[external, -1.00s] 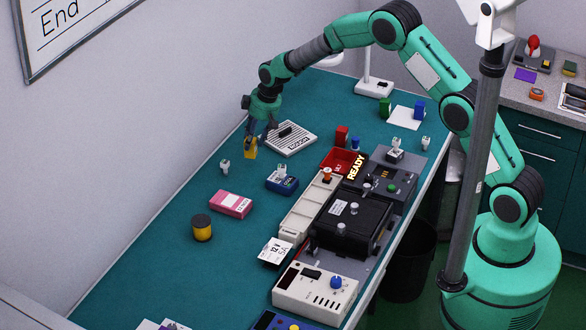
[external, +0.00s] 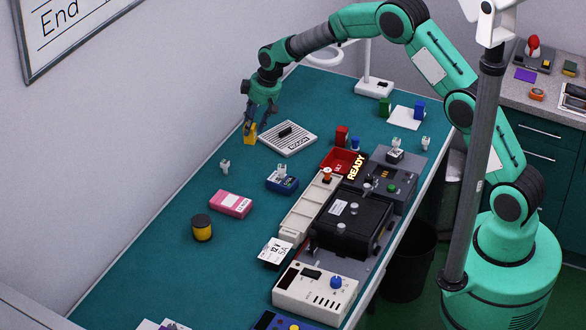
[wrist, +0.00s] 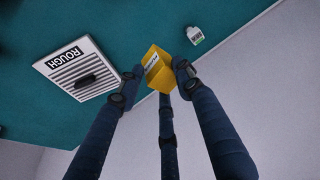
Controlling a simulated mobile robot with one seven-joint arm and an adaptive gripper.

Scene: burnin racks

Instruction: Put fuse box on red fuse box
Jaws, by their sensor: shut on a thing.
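My gripper (external: 255,126) is shut on a yellow box (external: 250,138) at the far left of the teal table, close to the wall. In the wrist view the yellow box (wrist: 154,64) sits between my fingertips (wrist: 157,78), with a small white label showing. It seems to be slightly above the table; the exact gap cannot be told. A red box (external: 342,135) stands upright at the back middle, to the right of my gripper. It has a green box (external: 385,107) and a blue box (external: 420,109) farther right.
A striped panel (external: 290,138) marked "ROUGH" lies just right of my gripper. A shallow red tray (external: 338,159), the READY station (external: 375,190) and a black unit (external: 350,222) are along the right side. A small white bottle (external: 225,166) stands nearby.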

